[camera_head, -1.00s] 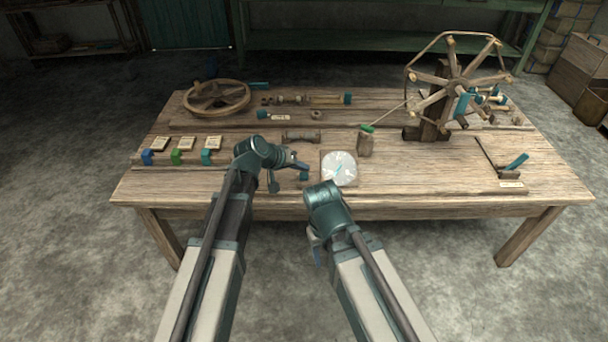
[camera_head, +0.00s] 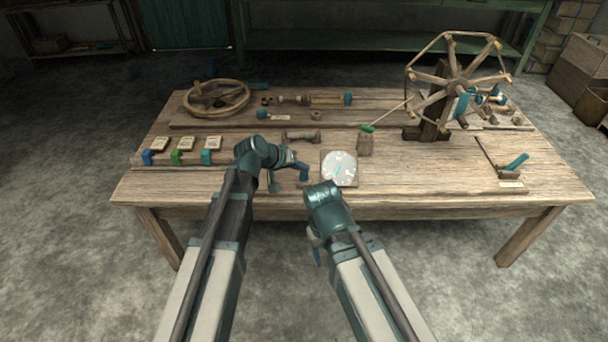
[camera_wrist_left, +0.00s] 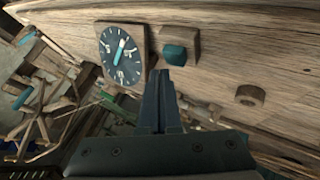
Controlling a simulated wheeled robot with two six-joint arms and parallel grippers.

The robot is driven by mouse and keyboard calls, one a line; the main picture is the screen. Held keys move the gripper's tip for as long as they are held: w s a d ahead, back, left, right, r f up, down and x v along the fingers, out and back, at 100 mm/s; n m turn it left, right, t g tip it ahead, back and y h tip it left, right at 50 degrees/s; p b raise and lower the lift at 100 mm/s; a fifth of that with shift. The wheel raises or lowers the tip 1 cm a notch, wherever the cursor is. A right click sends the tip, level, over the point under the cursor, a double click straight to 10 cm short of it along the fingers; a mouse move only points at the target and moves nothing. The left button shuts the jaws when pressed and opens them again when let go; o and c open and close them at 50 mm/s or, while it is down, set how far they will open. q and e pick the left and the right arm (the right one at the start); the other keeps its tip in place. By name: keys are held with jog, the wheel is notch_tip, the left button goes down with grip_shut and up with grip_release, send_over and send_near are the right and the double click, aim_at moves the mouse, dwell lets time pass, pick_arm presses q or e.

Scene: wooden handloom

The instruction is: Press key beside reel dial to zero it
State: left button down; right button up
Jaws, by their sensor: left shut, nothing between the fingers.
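The round reel dial (camera_head: 339,170) sits on a square wooden plate near the table's front edge. In the left wrist view the dial (camera_wrist_left: 122,57) has a dark face, white marks and a teal pointer. The teal key (camera_wrist_left: 174,55) stands on its wooden block just right of it. My left gripper (camera_wrist_left: 159,74) is shut and empty, its tips beside the key's lower edge in that view; I cannot tell whether they touch. In the head view the left gripper (camera_head: 301,164) is over the key's spot and partly hides it. My right gripper (camera_head: 316,248) hangs before the table edge, its jaws unclear.
A wooden handwheel (camera_head: 217,98) and several tagged blocks (camera_head: 183,150) are on the left.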

aim_at(302, 177)
pick_arm(q)
jog(key=shift+f, duration=0.15)
jog(key=shift+f+b, duration=0.3)
jog(key=shift+b, duration=0.15)
jog(key=shift+f+b, duration=0.55)
jog(key=shift+b, duration=0.05)
dwell(0.6)
jog(key=shift+r, duration=0.15)
jog(key=shift+r+p, duration=0.9)
jog(key=shift+p, duration=0.15)
notch_tip(302, 177, up, 5)
jog(key=p, duration=0.5)
